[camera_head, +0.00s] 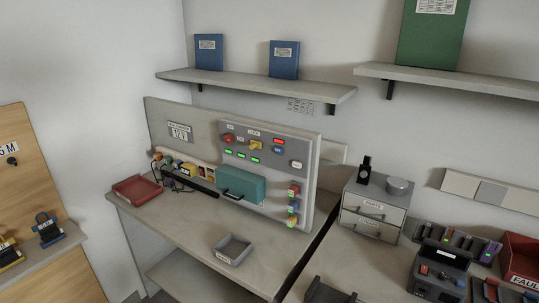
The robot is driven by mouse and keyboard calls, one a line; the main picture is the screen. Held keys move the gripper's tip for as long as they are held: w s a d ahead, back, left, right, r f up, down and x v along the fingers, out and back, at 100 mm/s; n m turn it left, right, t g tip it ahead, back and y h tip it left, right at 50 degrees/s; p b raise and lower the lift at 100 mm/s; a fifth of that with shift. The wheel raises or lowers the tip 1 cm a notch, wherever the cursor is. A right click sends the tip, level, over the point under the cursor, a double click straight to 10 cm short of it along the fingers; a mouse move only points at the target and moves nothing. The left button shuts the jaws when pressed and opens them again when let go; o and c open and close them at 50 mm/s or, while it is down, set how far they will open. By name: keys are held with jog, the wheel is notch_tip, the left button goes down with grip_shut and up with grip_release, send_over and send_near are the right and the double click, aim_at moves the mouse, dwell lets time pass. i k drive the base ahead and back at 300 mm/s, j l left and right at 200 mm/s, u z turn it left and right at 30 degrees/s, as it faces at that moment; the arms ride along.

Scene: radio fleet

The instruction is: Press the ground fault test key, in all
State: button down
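A grey control panel (268,172) stands upright at the back of the left bench. On its upper part are a red knob (228,138), a yellow switch (256,145), a small red display (279,142), a blue key (278,150) and a white key (296,164). Several green lit indicators (242,156) run below the knob. Coloured blocks (293,207) are stacked down its right edge. The lettering is too small to read, so I cannot tell which key is the ground fault test key. My gripper is not clearly visible in this view.
A teal box with a handle (240,184) stands before the panel. A red tray (138,190) and a grey tray (232,250) lie on the bench (190,232). A drawer unit (373,211) and a dark device (439,272) occupy the right bench. Shelves (255,84) hang above.

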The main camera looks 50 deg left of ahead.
aim_at(298, 165)
jog(key=j, duration=2.85)
